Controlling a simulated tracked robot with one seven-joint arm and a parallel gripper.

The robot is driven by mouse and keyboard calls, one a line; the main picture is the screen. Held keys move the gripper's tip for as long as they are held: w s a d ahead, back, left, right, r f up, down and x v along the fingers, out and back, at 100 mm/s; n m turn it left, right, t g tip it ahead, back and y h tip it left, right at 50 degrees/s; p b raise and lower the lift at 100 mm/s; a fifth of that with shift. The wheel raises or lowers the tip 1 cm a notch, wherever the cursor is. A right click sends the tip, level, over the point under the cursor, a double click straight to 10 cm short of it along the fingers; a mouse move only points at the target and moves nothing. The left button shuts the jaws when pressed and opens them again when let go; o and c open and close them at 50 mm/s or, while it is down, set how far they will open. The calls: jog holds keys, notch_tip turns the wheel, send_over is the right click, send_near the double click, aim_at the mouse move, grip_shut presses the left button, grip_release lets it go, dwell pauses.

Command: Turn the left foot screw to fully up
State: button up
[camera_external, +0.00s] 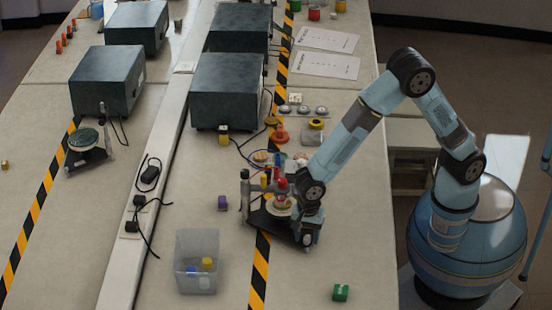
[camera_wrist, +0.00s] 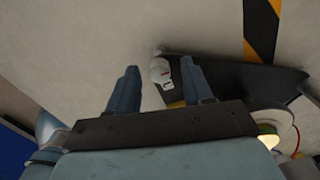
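The instrument on a dark base plate (camera_external: 262,217) stands on the bench, and the plate also shows in the wrist view (camera_wrist: 235,77). The screw looks nearer the right finger; contact cannot be told. Its height setting cannot be read.
A clear bin (camera_external: 197,276) with bottles stands at the front left. A green block (camera_external: 341,292) lies at the front right, and a purple block (camera_external: 223,202) left of the instrument. Large dark boxes (camera_external: 228,90) stand behind. Striped tape (camera_external: 259,275) runs under the plate.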

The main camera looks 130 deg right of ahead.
grip_shut()
jog(key=shift+n, duration=0.3)
